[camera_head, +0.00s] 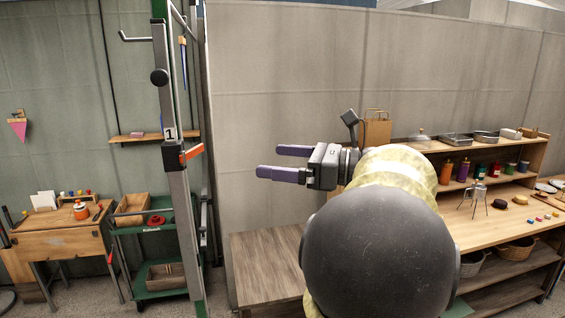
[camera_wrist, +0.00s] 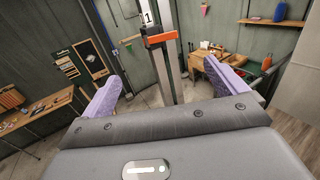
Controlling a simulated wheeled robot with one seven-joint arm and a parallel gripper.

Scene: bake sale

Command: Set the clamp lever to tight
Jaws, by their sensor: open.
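An orange clamp lever (camera_head: 191,153) sits on an upright grey metal post (camera_head: 178,220), just below a label reading 1. In the head view the lever sticks out to the right, tilted slightly up. In the wrist view the orange lever (camera_wrist: 161,37) shows ahead, above the gap between my fingers. My gripper (camera_head: 270,162) has purple fingers and is open and empty, to the right of the lever and apart from it. The fingers also show in the wrist view (camera_wrist: 170,92), spread wide.
A wooden counter (camera_head: 268,262) stands below my gripper, with shelves of jars to the right. A green cart (camera_head: 160,283) with a wooden box and a wooden desk (camera_head: 62,243) stand at the left. A small wall shelf (camera_head: 150,137) is behind the post. Space between gripper and post looks clear.

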